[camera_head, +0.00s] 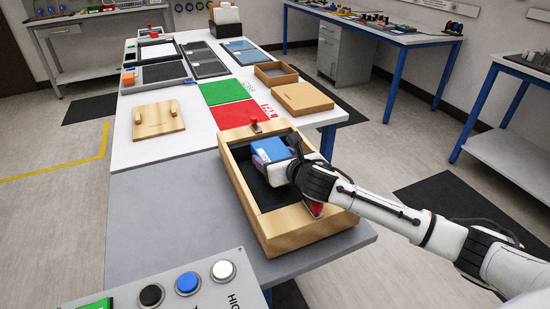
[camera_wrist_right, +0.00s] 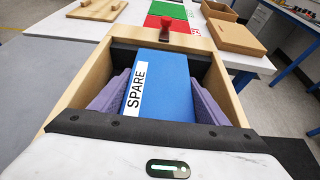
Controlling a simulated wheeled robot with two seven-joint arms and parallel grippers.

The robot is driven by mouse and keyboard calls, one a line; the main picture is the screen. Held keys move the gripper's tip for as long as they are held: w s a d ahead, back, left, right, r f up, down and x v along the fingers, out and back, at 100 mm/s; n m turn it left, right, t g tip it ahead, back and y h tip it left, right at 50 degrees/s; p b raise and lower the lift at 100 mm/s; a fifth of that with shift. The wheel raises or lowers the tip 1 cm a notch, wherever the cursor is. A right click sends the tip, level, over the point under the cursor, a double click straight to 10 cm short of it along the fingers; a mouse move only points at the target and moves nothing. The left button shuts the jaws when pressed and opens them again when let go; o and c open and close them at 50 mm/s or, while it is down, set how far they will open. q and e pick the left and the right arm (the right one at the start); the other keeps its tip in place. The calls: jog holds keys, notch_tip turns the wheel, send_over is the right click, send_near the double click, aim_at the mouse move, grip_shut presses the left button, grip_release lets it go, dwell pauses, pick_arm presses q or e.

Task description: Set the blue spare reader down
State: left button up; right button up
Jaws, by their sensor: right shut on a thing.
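The blue spare reader (camera_head: 270,150) is a blue box with a white label. In the right wrist view the reader (camera_wrist_right: 165,85) shows the word SPARE. My right gripper (camera_head: 283,165) is shut on it; its purple finger pads (camera_wrist_right: 110,95) lie on both sides of the reader. The reader is over the dark interior of an open wooden box (camera_head: 237,177); I cannot tell whether it touches the floor of the box. The wooden box also shows in the right wrist view (camera_wrist_right: 90,80). My left gripper is not in view.
A red knob (camera_head: 256,127) stands on the box's far rim. The grey tabletop (camera_head: 170,220) left of the wooden box is clear.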

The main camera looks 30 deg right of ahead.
jog(key=shift+f, duration=0.45)
jog(key=o, duration=1.4)
jog(key=shift+f, duration=0.1)
jog(key=shift+r, duration=0.45)
jog(key=v, duration=1.2)
jog(key=shift+r+p, duration=0.15)
jog(key=shift+p, duration=0.2)
